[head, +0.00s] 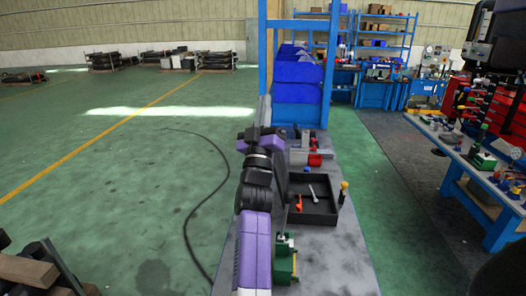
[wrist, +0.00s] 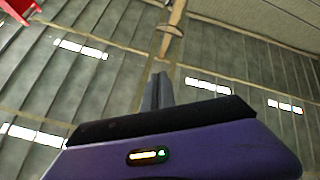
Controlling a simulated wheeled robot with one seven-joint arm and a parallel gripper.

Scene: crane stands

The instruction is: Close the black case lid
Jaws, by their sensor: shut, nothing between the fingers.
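The black case (head: 322,221) lies open on the grey bench top in the head view, with an orange-handled tool and a pale metal tool inside. A dark upright panel (head: 283,180), which looks like its lid, stands at the case's left side, partly hidden by my purple and black arm. My gripper (wrist: 157,92) shows in the wrist view with its fingers together and nothing between them. It points at the hangar's wall or roof, so the case is out of that view. In the head view my arm reaches forward just left of the case; I cannot tell whether it touches the panel.
A screwdriver with a yellow handle (head: 344,186) stands at the case's right edge. Red and grey items (head: 314,159) sit behind it, and a green device (head: 285,262) in front. A blue frame (head: 263,60) rises at the back. Open floor lies left.

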